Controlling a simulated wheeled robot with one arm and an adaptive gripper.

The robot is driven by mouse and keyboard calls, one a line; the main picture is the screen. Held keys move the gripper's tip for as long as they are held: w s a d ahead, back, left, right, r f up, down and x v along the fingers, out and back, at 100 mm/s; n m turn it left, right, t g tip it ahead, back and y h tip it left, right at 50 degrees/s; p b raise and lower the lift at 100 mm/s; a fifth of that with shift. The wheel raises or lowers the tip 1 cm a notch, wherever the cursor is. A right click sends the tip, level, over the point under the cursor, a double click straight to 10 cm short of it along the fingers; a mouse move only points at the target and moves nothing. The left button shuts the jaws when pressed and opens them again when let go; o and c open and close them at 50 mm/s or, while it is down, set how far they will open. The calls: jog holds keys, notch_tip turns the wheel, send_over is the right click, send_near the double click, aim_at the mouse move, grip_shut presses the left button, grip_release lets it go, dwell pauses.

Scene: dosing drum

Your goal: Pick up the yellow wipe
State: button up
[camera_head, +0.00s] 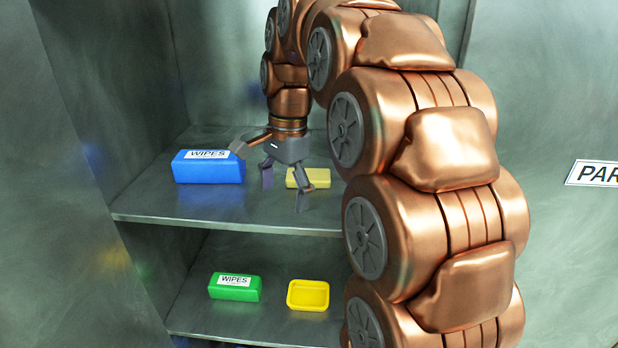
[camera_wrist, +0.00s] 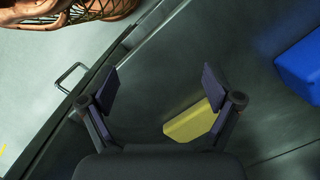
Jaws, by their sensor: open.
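The yellow wipe (camera_head: 317,178) is a pale yellow flat block on the upper shelf, to the right of the blue wipes box. My gripper (camera_head: 284,198) is open and empty, pointing down in front of the wipe and a little to its left in the head view. In the wrist view the yellow wipe (camera_wrist: 190,122) lies below and between the open fingers (camera_wrist: 158,88), close to the right finger, which hides part of it. I see no contact between the fingers and the wipe.
A blue box labelled WIPES (camera_head: 208,168) stands left on the upper shelf (camera_head: 150,205). On the lower shelf (camera_head: 200,318) are a green WIPES box (camera_head: 235,287) and a yellow tray (camera_head: 308,295). The cabinet's left wall (camera_head: 95,100) bounds the space. My arm hides the right part.

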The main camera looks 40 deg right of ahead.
aim_at(309, 174)
jog(key=w+d+r+m, duration=0.1)
jog(key=w+d+m, duration=0.1)
jog(key=d+m, duration=0.1)
jog(key=w+d+r+m, duration=0.2)
jog(key=d+m, duration=0.1)
jog(key=d, duration=0.2)
jog(key=w+d+r+m+t, duration=0.1)
jog(key=w+d+m, duration=0.1)
jog(key=d+m, duration=0.1)
jog(key=shift+w+d+r, duration=0.3)
jog(key=shift+d+r, duration=0.05)
jog(key=shift+d, duration=0.1)
jog(key=shift+d+m, duration=0.3)
jog(key=f+b, duration=0.2)
jog(key=a+f+b, duration=0.1)
jog(key=f+b, duration=0.1)
jog(key=shift+w+f+b, duration=0.2)
jog(key=shift+f+b, duration=0.05)
jog(key=shift+b, duration=0.15)
jog(key=shift+r+p, duration=0.1)
jog(key=shift+p, duration=0.35)
jog(key=shift+w+a+f+p, duration=0.15)
jog(key=shift+f+p, duration=0.1)
jog(key=shift+f, duration=0.6)
jog(key=shift+s+a+f+p, duration=0.15)
jog(key=shift+f+p, duration=0.1)
jog(key=shift+f, duration=0.55)
jog(key=shift+w, duration=0.1)
jog(key=c, duration=1)
jog(key=shift+o, duration=0.2)
